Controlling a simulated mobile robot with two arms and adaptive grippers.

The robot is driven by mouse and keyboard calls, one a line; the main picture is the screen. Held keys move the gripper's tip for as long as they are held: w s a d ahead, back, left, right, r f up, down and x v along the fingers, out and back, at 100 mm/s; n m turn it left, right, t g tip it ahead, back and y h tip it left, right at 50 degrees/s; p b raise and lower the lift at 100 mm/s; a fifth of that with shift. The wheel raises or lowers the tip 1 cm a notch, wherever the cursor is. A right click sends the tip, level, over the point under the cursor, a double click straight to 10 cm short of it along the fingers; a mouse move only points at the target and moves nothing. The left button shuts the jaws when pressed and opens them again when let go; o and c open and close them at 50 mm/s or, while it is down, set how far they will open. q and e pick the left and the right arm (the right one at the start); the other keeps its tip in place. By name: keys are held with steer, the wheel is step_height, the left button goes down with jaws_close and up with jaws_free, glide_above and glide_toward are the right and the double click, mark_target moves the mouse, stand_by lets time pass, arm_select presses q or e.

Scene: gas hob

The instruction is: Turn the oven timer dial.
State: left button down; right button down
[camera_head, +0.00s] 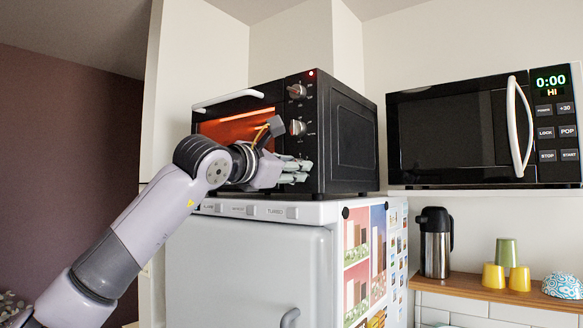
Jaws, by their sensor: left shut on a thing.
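The black toaster oven (345,135) stands on top of the white fridge, its window glowing orange. Two dials show on its front panel, an upper dial (297,91) and a middle dial (297,127). My left gripper (297,171) is at the lower part of this panel, below the middle dial. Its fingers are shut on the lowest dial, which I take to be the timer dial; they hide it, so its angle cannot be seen. A small red light (311,73) is lit at the panel's top. My right gripper is not in view.
A black microwave (450,130) is on a shelf to the right. The fridge (250,265) stands below the oven. A steel flask (435,243), several cups (507,252) and a patterned bowl (563,286) sit on the counter at lower right.

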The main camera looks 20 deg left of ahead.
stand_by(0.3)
arm_select(q)
steer(key=c, duration=1.2)
jaws_free()
steer(key=shift+c, duration=0.2)
steer(key=shift+s, duration=0.1)
steer(key=v, duration=1.2)
steer(key=shift+d+f, duration=0.1)
